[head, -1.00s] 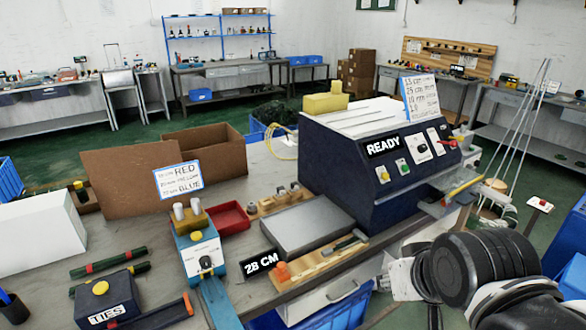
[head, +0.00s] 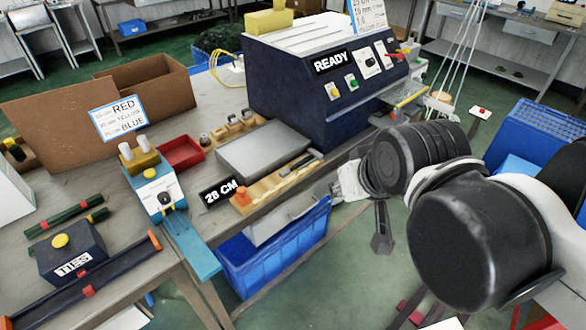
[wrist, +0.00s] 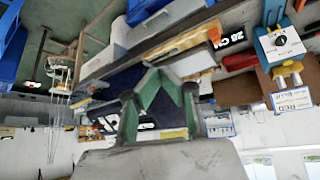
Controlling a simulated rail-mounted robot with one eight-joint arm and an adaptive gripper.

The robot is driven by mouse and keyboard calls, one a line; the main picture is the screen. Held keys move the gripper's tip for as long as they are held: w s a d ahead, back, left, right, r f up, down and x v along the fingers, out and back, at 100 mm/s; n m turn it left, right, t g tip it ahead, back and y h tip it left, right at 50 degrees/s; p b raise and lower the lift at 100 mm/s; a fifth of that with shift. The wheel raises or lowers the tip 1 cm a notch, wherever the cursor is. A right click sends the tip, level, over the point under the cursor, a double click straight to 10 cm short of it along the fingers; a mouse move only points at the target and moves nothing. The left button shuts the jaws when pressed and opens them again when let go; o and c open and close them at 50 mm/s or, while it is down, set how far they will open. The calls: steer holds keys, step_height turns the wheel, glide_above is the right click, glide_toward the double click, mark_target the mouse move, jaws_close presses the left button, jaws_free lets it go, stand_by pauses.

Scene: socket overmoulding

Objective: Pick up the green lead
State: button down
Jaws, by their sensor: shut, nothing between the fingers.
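I cannot make out a green lead for certain in either view. Two dark green bars with red bands (head: 62,215) lie at the left of the table in the head view. My gripper (wrist: 152,72) shows in the wrist view with green inner faces meeting at the tips, shut and empty. In the head view its dark end (head: 382,240) hangs beside the bench's right front edge, over the floor, well away from the bars.
A dark machine marked READY (head: 330,75) stands at the bench's back right. A blue-and-white device (head: 157,190), a red tray (head: 181,152) and a TIES box (head: 72,255) occupy the bench. A blue crate (head: 270,260) is below. Open floor lies in front.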

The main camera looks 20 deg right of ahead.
steer(key=c, duration=2.5)
jaws_free()
steer(key=o, duration=0.9)
steer(key=shift+o, duration=0.2)
steer(key=shift+w, duration=0.1)
